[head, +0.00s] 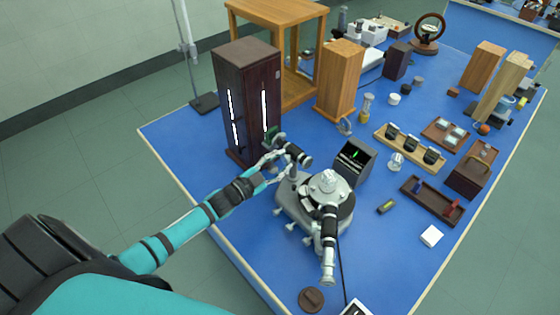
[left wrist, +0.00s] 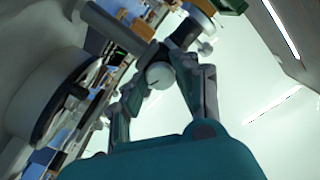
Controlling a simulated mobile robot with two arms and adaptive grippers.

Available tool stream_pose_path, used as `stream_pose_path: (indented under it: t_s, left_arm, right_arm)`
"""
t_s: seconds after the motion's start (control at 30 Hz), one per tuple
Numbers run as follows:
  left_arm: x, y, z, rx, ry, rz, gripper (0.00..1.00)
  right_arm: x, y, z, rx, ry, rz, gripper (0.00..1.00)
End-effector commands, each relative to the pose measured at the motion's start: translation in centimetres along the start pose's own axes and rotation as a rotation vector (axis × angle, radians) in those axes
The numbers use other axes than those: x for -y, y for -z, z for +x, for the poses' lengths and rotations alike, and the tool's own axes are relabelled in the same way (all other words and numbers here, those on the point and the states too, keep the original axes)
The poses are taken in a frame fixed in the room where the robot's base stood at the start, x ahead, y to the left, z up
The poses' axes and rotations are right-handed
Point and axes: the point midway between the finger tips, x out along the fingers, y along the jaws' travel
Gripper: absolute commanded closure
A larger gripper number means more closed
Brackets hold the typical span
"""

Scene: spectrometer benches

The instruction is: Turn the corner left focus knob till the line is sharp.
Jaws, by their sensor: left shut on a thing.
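The spectrometer (head: 293,205) stands near the left edge of the blue bench, with a round table on top and two dark-and-silver tubes. One tube (head: 298,155) points back toward a tall dark lamp box. My left gripper (head: 273,163) reaches in from the left, beside this tube. In the left wrist view its fingers close on a small round silver focus knob (left wrist: 160,76) on the tube's side. The fingers mostly hide the knob in the head view. A small dark screen (head: 354,156) beside the spectrometer shows a short green line; its sharpness is hard to judge. My right gripper is not in view.
The dark lamp box (head: 246,100) with bright slits stands close behind my left gripper. The other tube (head: 328,235) sticks out toward the front. Wooden blocks, racks and trays (head: 432,202) fill the right side. A dark disc (head: 311,299) lies near the front edge.

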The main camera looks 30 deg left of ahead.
Motion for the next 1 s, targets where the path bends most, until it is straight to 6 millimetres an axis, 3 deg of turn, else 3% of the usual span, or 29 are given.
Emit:
stream_pose_path:
  t_s: [0.73, 0.77, 0.9, 1.0]
  left_arm:
    - [-0.14, -0.19, -0.09, 0.004, -0.002, -0.084, 1.00]
    - [-0.14, -0.19, -0.09, 0.004, -0.002, -0.084, 0.66]
    - [-0.11, -0.14, -0.07, 0.003, -0.002, -0.084, 0.48]
    - [-0.08, -0.10, -0.05, 0.002, -0.001, -0.083, 0.47]
  right_arm:
    - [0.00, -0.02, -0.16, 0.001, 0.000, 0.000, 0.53]
    - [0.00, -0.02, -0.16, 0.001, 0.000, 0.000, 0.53]
    - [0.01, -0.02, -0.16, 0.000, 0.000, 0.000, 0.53]
    - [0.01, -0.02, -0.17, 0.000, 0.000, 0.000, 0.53]
